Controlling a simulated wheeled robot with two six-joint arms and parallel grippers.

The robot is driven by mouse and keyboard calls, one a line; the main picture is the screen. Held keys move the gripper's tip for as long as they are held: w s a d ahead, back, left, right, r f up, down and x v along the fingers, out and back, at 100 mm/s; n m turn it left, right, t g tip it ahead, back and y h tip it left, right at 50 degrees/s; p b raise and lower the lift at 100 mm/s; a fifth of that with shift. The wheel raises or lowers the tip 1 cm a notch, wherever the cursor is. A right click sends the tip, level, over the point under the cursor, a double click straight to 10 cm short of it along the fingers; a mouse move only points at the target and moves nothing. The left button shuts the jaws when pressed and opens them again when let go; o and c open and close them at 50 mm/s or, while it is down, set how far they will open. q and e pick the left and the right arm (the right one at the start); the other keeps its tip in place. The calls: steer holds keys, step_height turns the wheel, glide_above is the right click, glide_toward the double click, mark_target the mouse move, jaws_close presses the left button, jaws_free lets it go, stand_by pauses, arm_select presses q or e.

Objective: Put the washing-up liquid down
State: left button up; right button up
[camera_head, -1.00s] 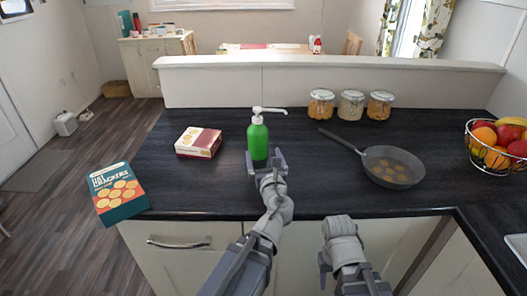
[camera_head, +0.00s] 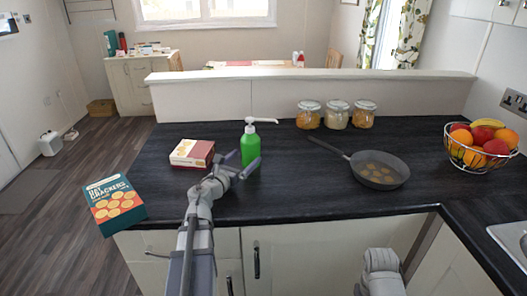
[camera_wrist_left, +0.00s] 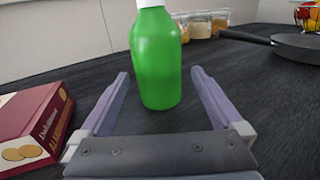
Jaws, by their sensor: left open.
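The washing-up liquid (camera_head: 250,148) is a green bottle with a white pump top, standing upright on the dark worktop. It also shows in the left wrist view (camera_wrist_left: 157,62), just ahead of the jaws; its top is cut off there. My left gripper (camera_head: 243,160) is open beside and in front of the bottle.
A red and cream box (camera_head: 192,153) lies left of the bottle. A cracker box (camera_head: 115,203) is at the worktop's left front corner. A frying pan (camera_head: 380,171), several jars (camera_head: 336,115) and a fruit basket (camera_head: 480,147) are to the right. Worktop between bottle and pan is clear.

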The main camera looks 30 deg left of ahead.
mark_target(255, 148)
arm_select(q)
steer(key=shift+h, duration=0.3)
steer(key=shift+w, duration=3.95)
jaws_close()
